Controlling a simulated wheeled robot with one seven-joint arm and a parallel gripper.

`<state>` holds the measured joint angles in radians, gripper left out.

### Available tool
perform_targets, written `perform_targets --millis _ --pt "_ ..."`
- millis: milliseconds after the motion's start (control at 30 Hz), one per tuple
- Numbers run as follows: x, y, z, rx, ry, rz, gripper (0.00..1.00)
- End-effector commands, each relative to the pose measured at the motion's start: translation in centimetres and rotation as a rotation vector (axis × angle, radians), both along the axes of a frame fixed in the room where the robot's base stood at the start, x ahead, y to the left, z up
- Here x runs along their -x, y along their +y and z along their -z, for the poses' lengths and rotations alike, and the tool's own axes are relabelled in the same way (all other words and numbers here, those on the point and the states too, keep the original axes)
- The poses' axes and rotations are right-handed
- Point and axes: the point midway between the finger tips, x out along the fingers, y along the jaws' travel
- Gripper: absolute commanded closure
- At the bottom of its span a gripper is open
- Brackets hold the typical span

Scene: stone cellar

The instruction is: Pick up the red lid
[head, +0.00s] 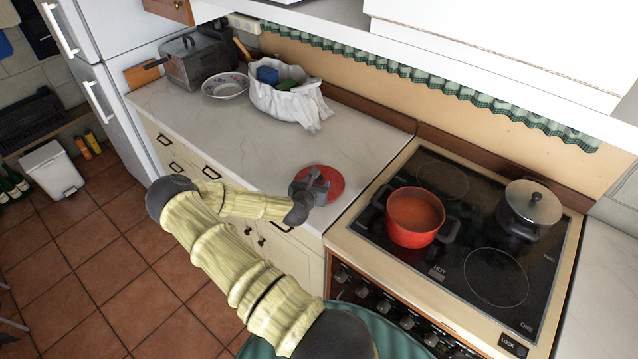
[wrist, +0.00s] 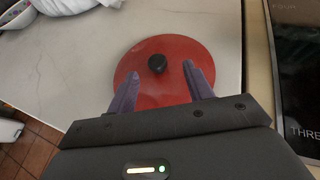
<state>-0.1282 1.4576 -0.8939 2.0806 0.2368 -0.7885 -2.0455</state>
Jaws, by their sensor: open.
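The red lid (head: 331,180) lies flat on the pale countertop, close to the left edge of the stove. In the wrist view the lid (wrist: 165,62) is a red disc with a black knob (wrist: 157,63) near its middle. My gripper (head: 314,186) is over the lid and hides part of it in the head view. In the wrist view my gripper (wrist: 160,85) is open, with one finger on each side of the lid's middle. The knob shows just beyond the fingertips, with nothing held. I cannot tell how far the fingers are above the lid.
A red pot (head: 412,222) and a lidded grey pot (head: 528,210) stand on the black stove (head: 440,275) to the right. A white bag (head: 290,100), a patterned bowl (head: 224,88) and a metal box (head: 190,65) stand at the counter's back left. Counter (head: 240,150) between is clear.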

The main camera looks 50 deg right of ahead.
Motion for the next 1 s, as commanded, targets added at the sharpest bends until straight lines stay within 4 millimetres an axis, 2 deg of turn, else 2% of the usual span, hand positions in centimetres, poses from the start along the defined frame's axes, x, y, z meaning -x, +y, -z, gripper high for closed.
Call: perform_targets --millis 400,1000 --pt "-2.2 -3.3 1.8 -0.001 0.0 0.0 0.48" --pt "-2.3 -3.4 2.0 -0.001 0.0 0.0 0.5"
